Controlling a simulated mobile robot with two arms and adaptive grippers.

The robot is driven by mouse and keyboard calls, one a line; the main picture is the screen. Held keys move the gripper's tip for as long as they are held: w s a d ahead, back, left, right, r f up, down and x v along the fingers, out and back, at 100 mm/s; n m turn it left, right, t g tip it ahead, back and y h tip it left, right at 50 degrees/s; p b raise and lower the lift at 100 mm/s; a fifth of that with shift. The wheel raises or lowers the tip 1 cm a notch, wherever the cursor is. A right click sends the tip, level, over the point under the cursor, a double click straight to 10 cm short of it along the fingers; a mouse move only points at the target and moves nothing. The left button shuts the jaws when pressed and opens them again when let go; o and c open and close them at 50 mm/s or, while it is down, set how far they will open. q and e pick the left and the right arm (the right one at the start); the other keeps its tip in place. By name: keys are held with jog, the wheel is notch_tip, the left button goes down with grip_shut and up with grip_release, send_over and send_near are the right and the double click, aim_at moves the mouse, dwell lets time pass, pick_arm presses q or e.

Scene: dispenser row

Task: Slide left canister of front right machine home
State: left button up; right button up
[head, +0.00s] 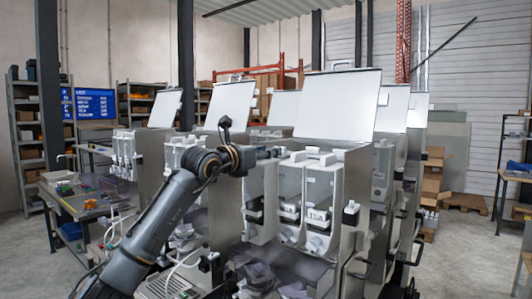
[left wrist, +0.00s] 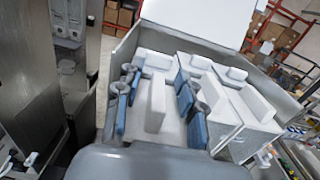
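The front right machine is a metal housing (head: 355,190) with a raised white lid (head: 338,105). Pale canisters stand side by side on its front. Its left canister (head: 258,192) is below my left gripper (head: 275,153), which is at the top of this canister in the head view. In the left wrist view, the blue-padded fingers of my left gripper (left wrist: 157,82) stand apart on either side of a white raised handle (left wrist: 156,108), with gaps showing. The fingertips are hard to make out in the head view. My right gripper is not seen.
Another canister (head: 321,190) stands to the right on the same machine. More machines with raised lids stand behind, one at the left (head: 228,105). A workbench (head: 75,200) with small parts is at the left. Open floor (head: 465,250) lies to the right.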

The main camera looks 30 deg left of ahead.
pick_arm(q)
jog(key=shift+f, duration=0.2)
jog(key=shift+a, duration=0.1)
jog(key=s, duration=1.2)
jog(key=shift+a+r, duration=0.15)
jog(key=shift+a, duration=0.25)
